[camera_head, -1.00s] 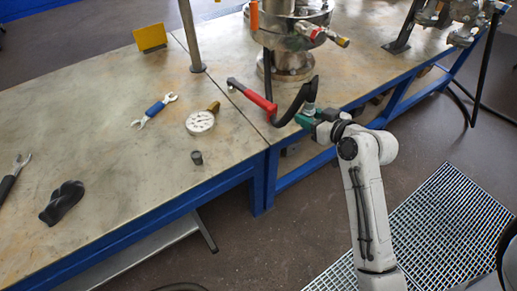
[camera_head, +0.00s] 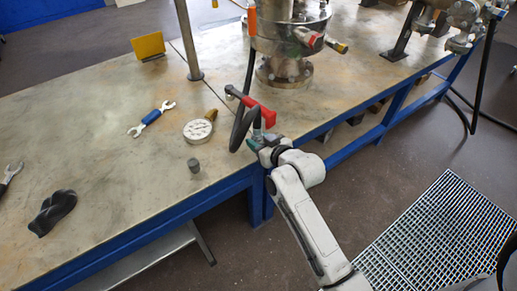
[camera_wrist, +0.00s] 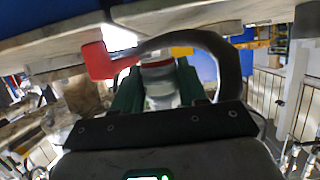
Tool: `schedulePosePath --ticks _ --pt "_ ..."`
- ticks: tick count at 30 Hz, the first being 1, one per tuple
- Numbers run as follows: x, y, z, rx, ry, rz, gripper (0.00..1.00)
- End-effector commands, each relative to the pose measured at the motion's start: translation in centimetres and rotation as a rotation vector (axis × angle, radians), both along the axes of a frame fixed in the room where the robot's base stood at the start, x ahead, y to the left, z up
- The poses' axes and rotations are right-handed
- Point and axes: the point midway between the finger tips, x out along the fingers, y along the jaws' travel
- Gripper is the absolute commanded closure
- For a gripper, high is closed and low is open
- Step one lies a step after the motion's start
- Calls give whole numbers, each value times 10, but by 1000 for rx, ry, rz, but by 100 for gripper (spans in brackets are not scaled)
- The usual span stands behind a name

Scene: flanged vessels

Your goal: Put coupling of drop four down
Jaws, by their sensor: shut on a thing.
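My gripper (camera_head: 260,142) is at the front edge of the bench, beside the gap between two bench tops. It is shut on a light grey coupling with a red ring, seen between the green fingers in the wrist view (camera_wrist: 158,82). A black hose (camera_head: 240,128) loops close by in the head view. In the wrist view the hose (camera_wrist: 222,55) arches over the coupling. In the head view the coupling is largely hidden by my gripper. Whether it touches the bench (camera_head: 120,95) cannot be told.
A red-handled tool (camera_head: 264,112) lies right by the hose. A grey cap (camera_head: 194,165), a round gauge (camera_head: 197,131), a blue spanner (camera_head: 152,117) and a black glove-like item (camera_head: 52,212) lie on the left bench. A flanged vessel (camera_head: 288,38) and a metal post (camera_head: 188,40) stand behind.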

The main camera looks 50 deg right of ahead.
Motion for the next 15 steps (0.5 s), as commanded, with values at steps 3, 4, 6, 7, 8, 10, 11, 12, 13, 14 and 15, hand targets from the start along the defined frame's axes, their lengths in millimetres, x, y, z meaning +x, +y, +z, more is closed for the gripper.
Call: schedulePosePath --ticks 3,4,6,7,8,10,11,12,13,14,15 --pt "1 1 -21 1 2 -1 100" --pt "1 1 -25 1 1 -1 100" --pt "1 1 -32 1 0 -1 100" --pt "2 1 -33 0 0 -1 100" --pt "2 1 -34 0 0 -1 100" --pt "2 1 -33 -2 -1 -1 100" --pt "2 1 -32 -2 -1 -1 100" --pt "2 1 -32 -1 -1 0 100" --pt "2 1 -32 -1 -1 0 100" --pt "2 1 -32 -1 -1 0 100" --pt "2 1 -33 -1 -1 0 100"
